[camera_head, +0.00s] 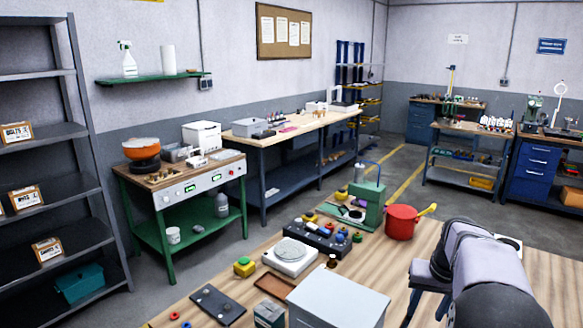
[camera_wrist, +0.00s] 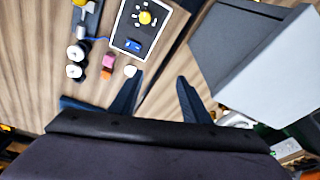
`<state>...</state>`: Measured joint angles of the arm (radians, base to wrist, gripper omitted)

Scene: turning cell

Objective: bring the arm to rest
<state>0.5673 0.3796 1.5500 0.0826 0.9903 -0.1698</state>
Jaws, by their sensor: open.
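My gripper (camera_wrist: 158,97) shows in the wrist view with its two dark fingers apart and nothing between them. It is above the wooden table (camera_wrist: 35,75), near a small white round piece (camera_wrist: 130,71). In the head view my arm stands at the lower right over the wooden table (camera_head: 412,250). The fingers cannot be made out clearly there.
A grey box (camera_head: 338,300) stands at the table's front; a grey box also shows at right in the wrist view (camera_wrist: 262,62).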

